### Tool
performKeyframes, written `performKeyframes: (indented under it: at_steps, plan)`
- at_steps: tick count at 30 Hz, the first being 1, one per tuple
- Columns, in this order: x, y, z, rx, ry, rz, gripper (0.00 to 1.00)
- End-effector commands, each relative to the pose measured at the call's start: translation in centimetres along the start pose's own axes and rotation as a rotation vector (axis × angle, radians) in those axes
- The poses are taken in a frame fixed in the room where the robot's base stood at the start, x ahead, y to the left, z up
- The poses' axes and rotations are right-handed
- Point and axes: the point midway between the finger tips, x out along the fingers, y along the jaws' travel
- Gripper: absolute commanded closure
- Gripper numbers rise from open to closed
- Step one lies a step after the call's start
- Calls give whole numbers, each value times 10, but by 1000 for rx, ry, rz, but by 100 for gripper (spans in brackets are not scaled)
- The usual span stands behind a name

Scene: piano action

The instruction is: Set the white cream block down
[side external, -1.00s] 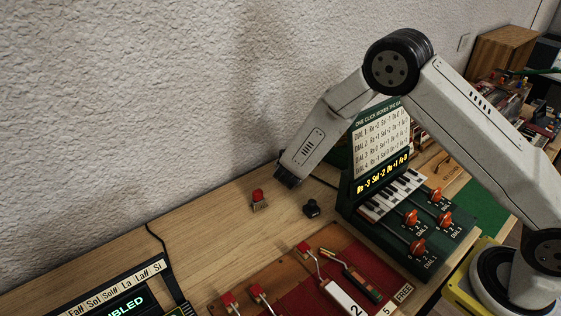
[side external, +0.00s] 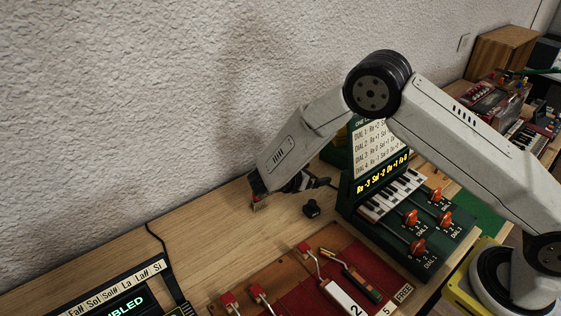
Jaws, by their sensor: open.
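A small block with a red top and a pale cream lower part (side external: 257,206) stands on the wooden table near the wall. Only a sliver of it shows below my gripper (side external: 262,196), which hides the rest. My gripper is open and low over the block; I cannot tell whether its fingers touch it.
The green panel (side external: 362,180) with keys and orange dials stands further right. Levers with red heads (side external: 257,290) sit on the red board in front. The table (side external: 205,235) to the left is clear.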

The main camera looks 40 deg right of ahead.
Motion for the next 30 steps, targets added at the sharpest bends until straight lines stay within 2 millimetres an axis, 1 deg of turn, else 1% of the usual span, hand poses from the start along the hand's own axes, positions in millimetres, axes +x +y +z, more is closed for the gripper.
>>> performKeyframes:
  at_steps: [18,30]
  plan:
    - [-25,-40,-20,169,0,-393,0]
    - [-44,-57,-28,288,2,-671,0]
